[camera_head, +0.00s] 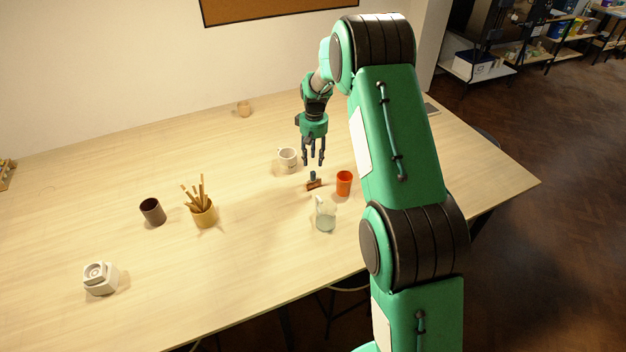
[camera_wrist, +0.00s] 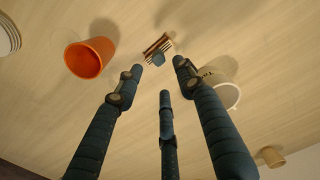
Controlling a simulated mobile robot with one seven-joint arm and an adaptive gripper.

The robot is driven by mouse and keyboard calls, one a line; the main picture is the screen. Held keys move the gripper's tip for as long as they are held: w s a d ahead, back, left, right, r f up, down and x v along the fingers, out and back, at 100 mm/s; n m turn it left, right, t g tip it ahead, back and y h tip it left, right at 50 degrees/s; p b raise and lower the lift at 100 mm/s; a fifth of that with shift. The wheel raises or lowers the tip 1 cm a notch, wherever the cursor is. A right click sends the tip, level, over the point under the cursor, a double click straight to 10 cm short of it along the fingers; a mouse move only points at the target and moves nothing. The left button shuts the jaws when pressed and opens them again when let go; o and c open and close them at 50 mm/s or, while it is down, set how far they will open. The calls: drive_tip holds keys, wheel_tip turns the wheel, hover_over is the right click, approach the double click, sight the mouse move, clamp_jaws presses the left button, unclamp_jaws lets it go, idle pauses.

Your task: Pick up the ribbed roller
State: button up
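The ribbed roller (camera_head: 313,185) lies on the table between the white mug and the orange cup. It is small and brown, with a blue-grey handle that points up in the head view. In the wrist view the roller (camera_wrist: 157,46) shows brown and pale stripes, just beyond the fingertips and between them. My gripper (camera_head: 314,161) points down above the roller, its three dark fingers spread and empty. The fingers also show in the wrist view (camera_wrist: 164,75), apart from the roller.
The orange cup (camera_head: 344,183) stands close right of the roller, the white mug (camera_head: 287,160) behind left, and a clear glass jug (camera_head: 325,216) in front. Farther left are a pot of wooden tools (camera_head: 203,214), a dark cup (camera_head: 152,211) and a white block-like object (camera_head: 100,278). A tan cup (camera_head: 244,109) stands behind.

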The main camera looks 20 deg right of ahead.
sight(313, 172)
drive_tip(key=shift+f, duration=1.4)
drive_tip(key=shift+a+f, duration=0.1)
drive_tip(key=shift+f, duration=2.5)
drive_tip(key=shift+c, duration=0.3)
clamp_jaws()
